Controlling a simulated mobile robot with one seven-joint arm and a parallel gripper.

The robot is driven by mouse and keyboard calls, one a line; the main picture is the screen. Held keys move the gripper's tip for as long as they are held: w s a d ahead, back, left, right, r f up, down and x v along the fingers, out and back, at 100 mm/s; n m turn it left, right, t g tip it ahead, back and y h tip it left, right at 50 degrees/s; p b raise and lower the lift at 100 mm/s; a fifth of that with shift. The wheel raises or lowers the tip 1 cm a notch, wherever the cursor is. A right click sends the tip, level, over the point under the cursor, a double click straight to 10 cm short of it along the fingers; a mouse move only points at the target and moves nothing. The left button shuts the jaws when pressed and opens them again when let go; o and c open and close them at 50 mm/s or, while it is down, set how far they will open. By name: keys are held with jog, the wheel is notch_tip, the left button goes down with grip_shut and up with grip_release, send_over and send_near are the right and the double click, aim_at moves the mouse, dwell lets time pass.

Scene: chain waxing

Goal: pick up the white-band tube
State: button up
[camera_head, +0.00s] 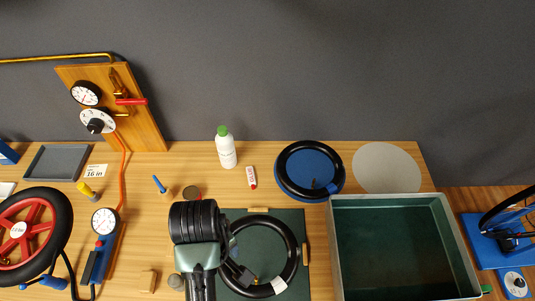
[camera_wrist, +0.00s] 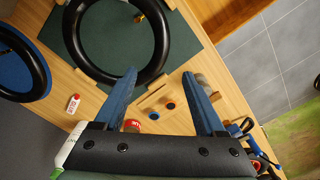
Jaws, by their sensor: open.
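The white-band tube appears to be the black ring (camera_head: 292,262) with a white patch, lying flat on a dark green mat (camera_head: 295,221) in the head view. In the wrist view, a black ring (camera_wrist: 75,35) lies on the mat at the upper left; I cannot make out its white band there. My gripper (camera_wrist: 160,76) is open, its two blue fingers spread and nothing visible held. The left fingertip overlaps the ring's lower right rim in this picture; whether it touches is unclear. In the head view my arm hides the mat's left part.
Another black ring (camera_head: 283,162) lies on a blue disc behind the mat. A green-lined tray (camera_head: 335,240) stands to the right. A white bottle (camera_head: 226,150) and a small red-and-white tube (camera_head: 251,177) stand or lie behind.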

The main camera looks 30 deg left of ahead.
send_over(229, 278)
notch_tip(229, 278, down, 7)
jog(key=shift+s+a+r, duration=0.1)
jog(key=shift+a+r, duration=0.05)
jog(key=shift+d+f+p, duration=0.2)
jog(key=shift+f+p, duration=0.65)
jog(key=shift+f, duration=1.95)
grip_shut()
